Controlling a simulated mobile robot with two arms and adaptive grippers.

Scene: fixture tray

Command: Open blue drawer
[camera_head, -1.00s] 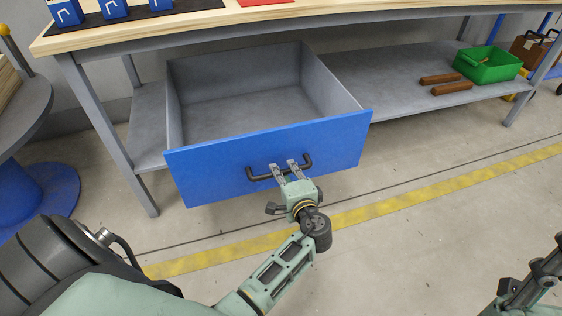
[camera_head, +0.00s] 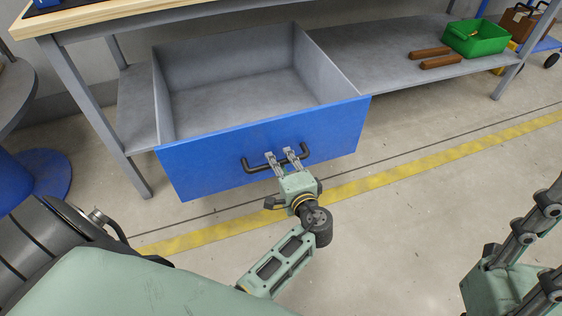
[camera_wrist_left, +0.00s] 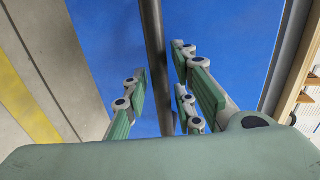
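The blue drawer (camera_head: 205,166) is pulled far out from under the workbench; its grey inside is empty. Its dark handle (camera_head: 251,165) is on the blue front. My left gripper (camera_head: 280,158) is at the handle, with its two fingers apart and the bar between them. In the left wrist view, the handle bar (camera_wrist_left: 154,60) runs between the fingers of the left gripper (camera_wrist_left: 157,85), and gaps show on both sides of it. My right gripper (camera_head: 538,255) is at the lower right, away from the drawer; its fingers look spread, and their tips are partly cut off.
The workbench (camera_head: 150,8) has a grey lower shelf (camera_head: 385,70) right of the drawer. A green bin (camera_head: 476,38) and two brown bars (camera_head: 440,61) lie on it. A blue round base (camera_head: 35,180) stands at left. The floor with a yellow stripe (camera_head: 400,173) is clear.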

